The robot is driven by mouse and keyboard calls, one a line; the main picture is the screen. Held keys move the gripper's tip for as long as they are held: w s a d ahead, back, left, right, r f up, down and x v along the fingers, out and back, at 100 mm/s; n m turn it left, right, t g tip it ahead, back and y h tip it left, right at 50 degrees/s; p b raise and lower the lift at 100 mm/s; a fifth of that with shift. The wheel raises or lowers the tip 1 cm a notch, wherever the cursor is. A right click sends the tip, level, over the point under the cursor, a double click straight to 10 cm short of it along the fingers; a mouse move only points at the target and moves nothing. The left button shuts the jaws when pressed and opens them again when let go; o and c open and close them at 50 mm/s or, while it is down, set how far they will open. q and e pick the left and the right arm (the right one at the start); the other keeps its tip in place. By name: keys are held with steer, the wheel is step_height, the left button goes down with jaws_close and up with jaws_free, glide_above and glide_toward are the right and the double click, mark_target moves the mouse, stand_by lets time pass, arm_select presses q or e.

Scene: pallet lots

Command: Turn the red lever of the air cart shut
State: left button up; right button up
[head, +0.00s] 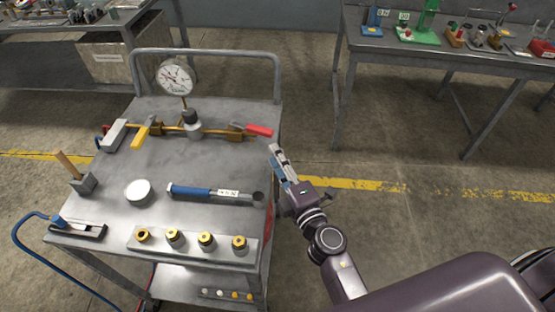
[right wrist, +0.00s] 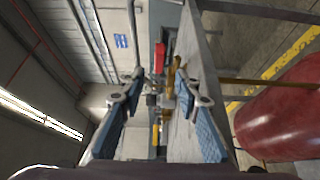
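The air cart (head: 215,108) is a grey metal trolley with brass pipework and a round pressure gauge (head: 174,77) on its top. The red lever (head: 258,130) sits at the right end of the pipe, near the cart's right edge, pointing right. It also shows in the right wrist view (right wrist: 158,58), ahead and between the fingers. My right gripper (head: 276,152) is just off the cart's right edge, close to the lever and apart from it. In the right wrist view its blue-padded fingers (right wrist: 165,92) are spread and empty. My left gripper is out of view.
A yellow lever (head: 145,130) sits at the pipe's left. A blue-handled tool (head: 215,192), a white round lid (head: 139,192) and a strip of brass fittings (head: 190,246) lie on the cart. A red tank (right wrist: 290,115) shows beside the cart top. Benches stand behind; floor right is clear.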

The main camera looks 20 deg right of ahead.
steer(key=shift+s+d, duration=0.1)
steer(key=shift+s, duration=0.15)
